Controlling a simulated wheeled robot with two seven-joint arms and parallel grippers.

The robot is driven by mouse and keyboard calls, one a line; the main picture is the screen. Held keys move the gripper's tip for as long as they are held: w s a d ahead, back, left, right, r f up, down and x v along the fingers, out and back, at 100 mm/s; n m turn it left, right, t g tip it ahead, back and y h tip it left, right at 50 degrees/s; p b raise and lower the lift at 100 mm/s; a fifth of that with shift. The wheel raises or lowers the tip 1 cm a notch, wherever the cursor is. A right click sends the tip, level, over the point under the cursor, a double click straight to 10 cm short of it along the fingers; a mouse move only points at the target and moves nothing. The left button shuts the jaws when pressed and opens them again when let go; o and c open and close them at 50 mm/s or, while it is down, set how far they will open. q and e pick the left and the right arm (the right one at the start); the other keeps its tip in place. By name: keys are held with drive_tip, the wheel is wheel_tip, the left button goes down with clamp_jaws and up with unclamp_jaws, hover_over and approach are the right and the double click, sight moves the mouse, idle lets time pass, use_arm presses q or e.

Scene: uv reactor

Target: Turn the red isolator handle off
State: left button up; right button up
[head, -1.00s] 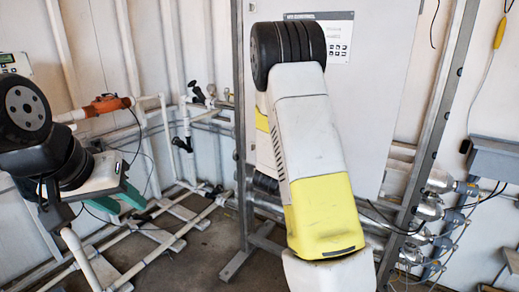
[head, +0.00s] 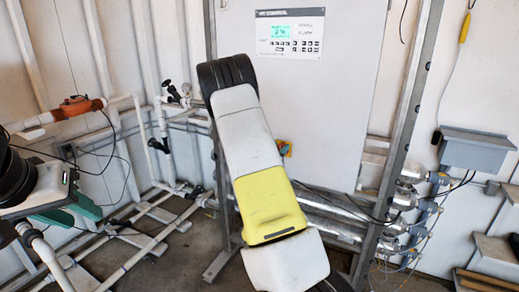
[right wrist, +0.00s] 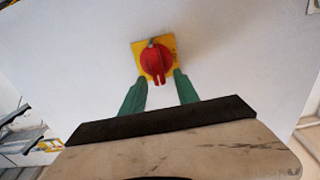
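The red isolator handle (right wrist: 153,62) sits on a yellow square plate (right wrist: 169,43) on a pale panel in the right wrist view. Its grip bar runs nearly up and down in that picture. My right gripper (right wrist: 160,88) is open, with its green fingertips apart just below the handle, one on either side of its lower end. I cannot tell whether they touch it.
The white cabinet (head: 345,100) carries a control panel with a lit display (head: 290,33). A metal frame post (head: 405,110) stands to its right. White pipes and an orange-handled valve (head: 80,105) are on the left. A grey box (head: 474,149) hangs on the right wall.

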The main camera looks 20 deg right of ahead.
clamp_jaws()
drive_tip(key=shift+n, duration=0.3)
drive_tip(key=shift+w+a+f+n, duration=0.3)
drive_tip(key=shift+f+n, duration=0.1)
drive_tip(key=shift+n, duration=2.5)
drive_tip(key=shift+w+a+f+n, duration=0.25)
drive_tip(key=shift+f+n, duration=0.2)
drive_tip(key=shift+n, duration=2.45)
drive_tip(key=shift+w+a+f+n, duration=0.3)
drive_tip(key=shift+f+n, duration=0.1)
drive_tip(key=shift+n, duration=2.5)
drive_tip(key=shift+d, duration=0.1)
